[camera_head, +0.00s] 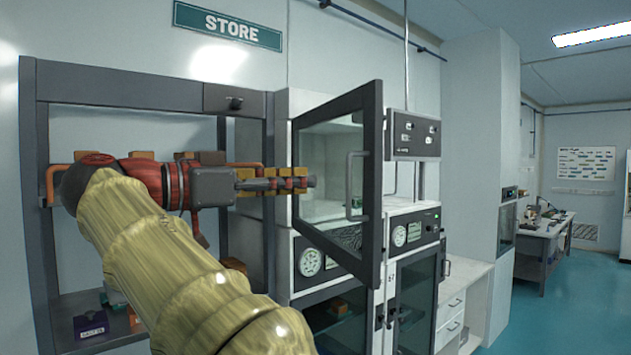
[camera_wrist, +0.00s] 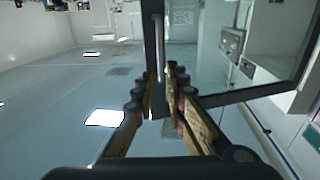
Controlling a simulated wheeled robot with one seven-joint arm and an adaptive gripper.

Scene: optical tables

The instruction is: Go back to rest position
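My gripper (camera_head: 313,181) is in front of the open glass door (camera_head: 330,150) of the upper cabinet. In the head view its fingers point right, with the tips left of the door's handle (camera_head: 353,186). In the wrist view my gripper (camera_wrist: 160,72) shows two fingers with a gap between them, and nothing is clearly gripped. The upright handle bar (camera_wrist: 158,45) appears in line with that gap. I cannot tell whether the fingers touch it. My arm reaches across the lower left of the head view and hides part of the shelf.
A dark shelf frame (camera_head: 28,200) stands left, under a STORE sign (camera_head: 228,27), with small boxes such as a dark labelled one (camera_head: 91,326). The open door juts out beside my gripper. A white counter (camera_head: 465,280) stands right. The blue floor (camera_head: 560,310) is clear farther right.

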